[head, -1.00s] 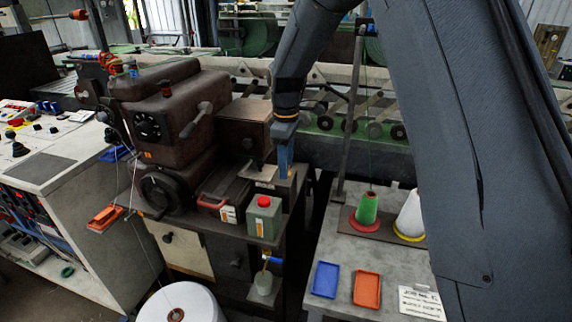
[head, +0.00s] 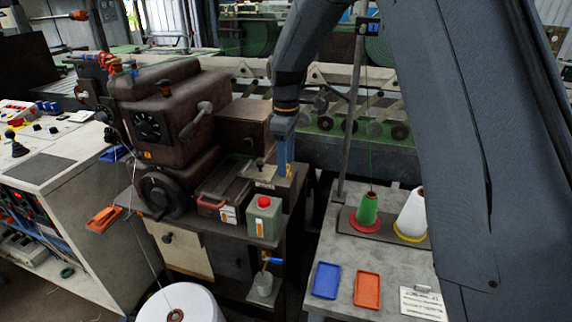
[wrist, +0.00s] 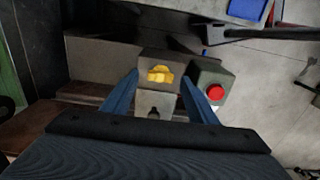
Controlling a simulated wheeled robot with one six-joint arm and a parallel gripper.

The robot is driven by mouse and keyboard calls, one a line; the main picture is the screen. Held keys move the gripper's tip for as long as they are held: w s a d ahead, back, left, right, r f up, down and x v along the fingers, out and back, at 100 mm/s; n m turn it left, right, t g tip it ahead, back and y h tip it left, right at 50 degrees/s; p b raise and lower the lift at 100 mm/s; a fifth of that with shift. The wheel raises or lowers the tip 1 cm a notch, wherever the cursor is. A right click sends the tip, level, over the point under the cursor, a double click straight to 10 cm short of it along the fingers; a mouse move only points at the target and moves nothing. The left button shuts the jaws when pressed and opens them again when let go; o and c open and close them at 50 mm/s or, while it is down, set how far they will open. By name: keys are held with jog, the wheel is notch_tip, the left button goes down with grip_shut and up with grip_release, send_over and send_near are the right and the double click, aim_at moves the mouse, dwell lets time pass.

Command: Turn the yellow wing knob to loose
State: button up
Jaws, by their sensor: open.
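The yellow wing knob (wrist: 160,75) shows in the wrist view on top of a small grey-brown block, its wings lying roughly left to right. My gripper (wrist: 168,88) is open, with one blue finger on each side of the knob in that view. The knob sits between the fingertips as seen from above; I cannot tell how far below them it is. In the head view my gripper (head: 284,168) points down beside the brown machine, and the knob cannot be made out there.
A green-grey can with a red cap (wrist: 216,92) stands close to the right finger. The brown sewing machine (head: 165,110) is left of my gripper. A bench (head: 390,265) with thread cones, a blue tray (head: 326,280) and an orange tray (head: 367,290) is at right.

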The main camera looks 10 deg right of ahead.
jog(key=shift+r+b, duration=0.8)
jog(key=shift+r, duration=2.35)
jog(key=shift+s+d, duration=0.1)
jog(key=s+d+f+m, duration=0.3)
jog(key=s+d+m, duration=0.1)
jog(key=s, duration=0.4)
jog(key=s+d+f+m+t, duration=0.1)
jog(key=s+d+f+m, duration=0.2)
jog(key=s, duration=0.6)
jog(key=s+d+f+m, duration=0.3)
jog(key=s+m, duration=0.3)
jog(key=s, duration=0.3)
jog(key=shift+d+f+m, duration=0.25)
jog(key=shift+d+m, duration=0.15)
jog(key=shift+d, duration=0.5)
